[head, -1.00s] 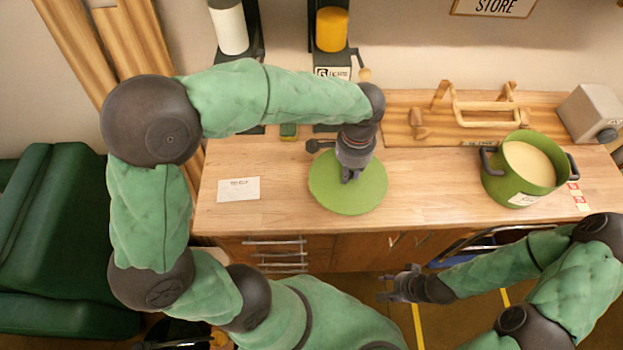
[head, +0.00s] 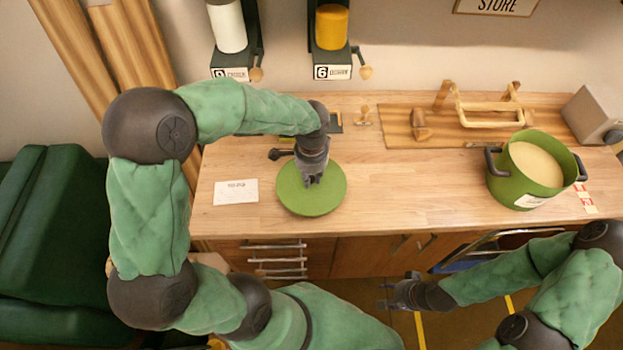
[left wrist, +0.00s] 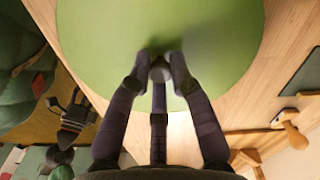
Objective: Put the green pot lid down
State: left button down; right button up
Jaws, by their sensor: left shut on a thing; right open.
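The green pot lid (head: 328,200) is a round flat disc at the left part of the wooden worktop, right of a white card. It looks level and close to the worktop; I cannot tell whether it touches. My left gripper (head: 312,182) is above it, shut on its knob. In the left wrist view the fingers (left wrist: 160,72) close around the grey knob and the lid (left wrist: 100,35) fills much of the picture. The green pot (head: 513,185) stands uncovered at the right with pale contents. My right gripper (head: 388,294) is open and empty in front of the worktop.
The white card (head: 236,192) lies left of the lid. A wooden rack (head: 487,108) on a board and a grey box (head: 590,112) stand at the back right. Two dispensers, white (head: 227,27) and yellow (head: 331,28), are at the wall. The worktop (head: 410,195) between lid and pot is clear.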

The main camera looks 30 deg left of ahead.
aim_at(312, 179)
pick_arm(q)
jog(key=shift+f, duration=0.55)
jog(key=shift+f, duration=0.1)
jog(key=c, duration=1.1)
grip_release()
notch_tip(312, 179, up, 12)
jog(key=p, duration=0.2)
jog(key=shift+p, duration=0.4)
